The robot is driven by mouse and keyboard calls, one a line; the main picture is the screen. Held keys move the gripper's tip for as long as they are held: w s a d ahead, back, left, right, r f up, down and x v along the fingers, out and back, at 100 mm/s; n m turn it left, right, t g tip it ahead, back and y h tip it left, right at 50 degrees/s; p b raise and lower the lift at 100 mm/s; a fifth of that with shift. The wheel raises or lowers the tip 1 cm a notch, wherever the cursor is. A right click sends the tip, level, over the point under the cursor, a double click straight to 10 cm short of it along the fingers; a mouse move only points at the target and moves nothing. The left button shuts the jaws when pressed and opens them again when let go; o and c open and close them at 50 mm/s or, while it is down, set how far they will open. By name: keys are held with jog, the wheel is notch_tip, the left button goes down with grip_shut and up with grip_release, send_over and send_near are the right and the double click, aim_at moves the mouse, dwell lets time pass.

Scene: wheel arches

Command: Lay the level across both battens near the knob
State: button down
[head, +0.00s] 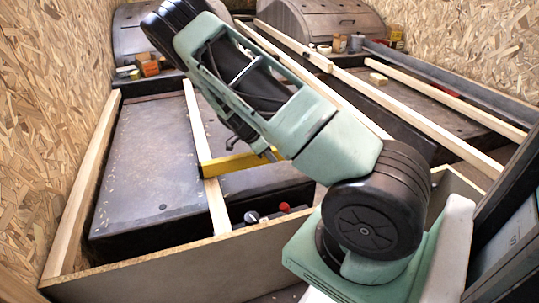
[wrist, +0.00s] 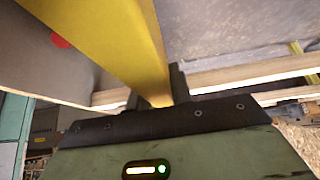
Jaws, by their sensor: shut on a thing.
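The yellow level (head: 232,164) is in my gripper (head: 268,154), which is shut on it near its right end; the arm partly hides that end. Its left end overlaps a pale batten (head: 193,110) left of the arm; I cannot tell whether it touches. Another pale batten (head: 350,103) runs behind the arm, farther right. A dark knob with a pale face (head: 251,217) sits on the front panel, with a red knob (head: 284,207) beside it. In the wrist view the level (wrist: 115,35) runs from the top down to the finger (wrist: 179,84), and a red spot (wrist: 60,41) shows left of it.
Dark wheel-arch boxes (head: 140,165) lie between the timbers. Another batten (head: 80,185) runs along the left chipboard wall (head: 45,90). Small boxes and tins (head: 147,66) stand at the back.

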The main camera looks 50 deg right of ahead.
dwell(0.4)
jog(key=c, duration=1.2)
grip_release()
jog(key=shift+o, duration=0.2)
jog(key=p+v, duration=0.5)
jog(key=v, duration=1.2)
jog(key=shift+r, duration=0.2)
